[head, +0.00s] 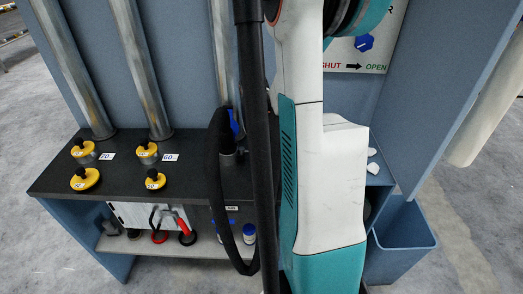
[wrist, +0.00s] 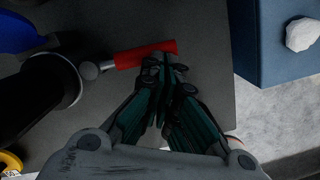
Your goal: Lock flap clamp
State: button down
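In the wrist view a red handle (wrist: 147,54) sticks out to the right from a grey round joint on a dark round pipe fitting (wrist: 48,88); I take it for the flap clamp's lever. My gripper (wrist: 165,62) has its fingers drawn together, with the tips at the handle's lower edge near its right end. I cannot tell whether they touch it. In the head view a blue piece (head: 236,122) shows at the foot of the third pipe, beside my arm. My arm hides the clamp and my gripper there.
Two steel pipes (head: 140,70) rise from the dark bench (head: 110,181), with several yellow caps (head: 84,179) around them. A SHUT/OPEN sign (head: 340,67) with a blue knob is on the back panel. A blue bin (head: 403,233) stands at the right.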

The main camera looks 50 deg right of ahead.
jog(key=shift+w+d, duration=0.3)
jog(key=shift+d, duration=0.6)
dwell(3.7)
dwell(0.7)
notch_tip(320, 180, up, 12)
jog(key=a, duration=0.2)
jog(key=shift+s, duration=0.15)
jog(key=shift+f, duration=0.1)
dwell(0.6)
